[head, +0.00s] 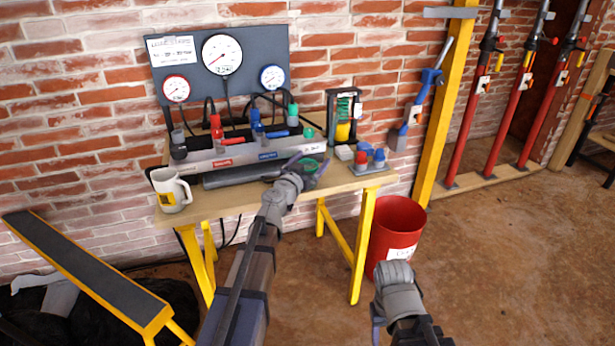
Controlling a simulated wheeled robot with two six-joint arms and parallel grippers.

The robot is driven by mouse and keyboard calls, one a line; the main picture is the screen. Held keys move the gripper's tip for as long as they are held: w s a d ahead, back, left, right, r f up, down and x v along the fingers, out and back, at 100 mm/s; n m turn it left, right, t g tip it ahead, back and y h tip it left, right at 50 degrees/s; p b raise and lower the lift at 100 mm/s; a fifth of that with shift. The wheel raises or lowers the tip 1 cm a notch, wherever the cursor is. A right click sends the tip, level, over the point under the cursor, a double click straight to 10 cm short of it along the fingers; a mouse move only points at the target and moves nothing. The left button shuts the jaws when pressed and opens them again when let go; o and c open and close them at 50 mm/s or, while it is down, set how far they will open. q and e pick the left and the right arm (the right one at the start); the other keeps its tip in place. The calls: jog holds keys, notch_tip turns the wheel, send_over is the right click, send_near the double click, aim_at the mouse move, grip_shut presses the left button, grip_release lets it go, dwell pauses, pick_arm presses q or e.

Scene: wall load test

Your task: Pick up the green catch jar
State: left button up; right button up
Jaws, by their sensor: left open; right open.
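A green round thing (309,163), likely the green catch jar, shows at the front of the workbench (240,199), partly hidden by my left gripper (307,172). My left gripper is open, its fingers around or just in front of it; I cannot tell whether they touch it. Two similar jars, red (361,157) and blue (379,155), stand in a small grey tray (370,169) to the right. My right gripper (378,314) is open and low, in front of the bench and away from it, mostly hidden by its own wrist.
A gauge panel (190,55) and a manifold with red, blue and green valves (240,153) stand behind. A white mug (170,190) is at the bench's left end. A red bucket (395,232) stands right of the bench. A yellow-edged sloping board (85,265) is at left. Floor at right is clear.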

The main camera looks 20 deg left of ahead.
pick_arm(q)
jog(key=c, duration=1.3)
notch_tip(320, 180, up, 10)
jog(key=p, duration=1)
